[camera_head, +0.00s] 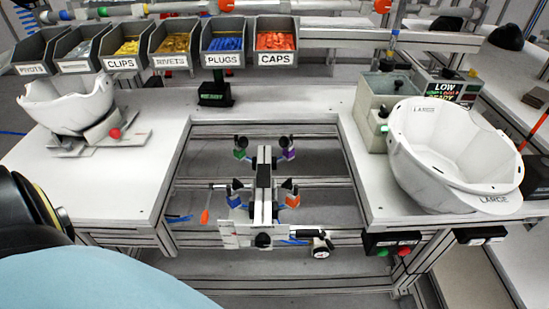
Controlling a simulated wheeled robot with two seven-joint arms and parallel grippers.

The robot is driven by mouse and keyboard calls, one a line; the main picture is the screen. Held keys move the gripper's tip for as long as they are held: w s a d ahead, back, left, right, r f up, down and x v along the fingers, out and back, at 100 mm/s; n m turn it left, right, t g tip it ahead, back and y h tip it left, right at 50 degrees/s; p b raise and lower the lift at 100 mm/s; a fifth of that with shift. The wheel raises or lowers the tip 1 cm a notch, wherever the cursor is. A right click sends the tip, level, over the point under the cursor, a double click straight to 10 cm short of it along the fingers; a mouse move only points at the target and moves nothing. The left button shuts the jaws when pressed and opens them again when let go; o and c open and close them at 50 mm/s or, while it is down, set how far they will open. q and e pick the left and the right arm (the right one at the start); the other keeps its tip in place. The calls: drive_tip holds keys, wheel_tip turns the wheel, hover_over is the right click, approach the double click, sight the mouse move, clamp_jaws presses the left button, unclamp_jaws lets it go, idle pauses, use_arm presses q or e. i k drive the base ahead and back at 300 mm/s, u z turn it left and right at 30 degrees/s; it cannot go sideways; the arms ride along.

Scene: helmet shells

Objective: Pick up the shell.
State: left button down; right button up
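A large white helmet shell (438,145) marked LARGE sits open side up on the right worktop, its brim toward the lower right. A second white shell (68,108) rests on a low stand (85,143) on the left worktop. Neither gripper can be made out in the head view. A dark rounded part at the left edge looks like part of my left arm, but no fingers show there.
Bins (225,42) labelled CLIPS, RIVETS, PLUGS and CAPS line the back. A fixture (263,185) with coloured clamps stands in the gap between the worktops. A grey-green box (380,100) stands close to the large shell. The left worktop's front (110,195) is clear.

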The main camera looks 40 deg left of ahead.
sight(448, 164)
drive_tip(key=u, duration=1.55)
drive_tip(key=i, duration=0.1)
drive_tip(key=z, duration=0.35)
drive_tip(key=k, duration=0.5)
drive_tip(key=z, duration=1.2)
drive_tip(key=i, duration=0.6)
drive_tip(key=u, duration=1.1)
drive_tip(key=k, duration=0.2)
drive_tip(key=z, duration=0.55)
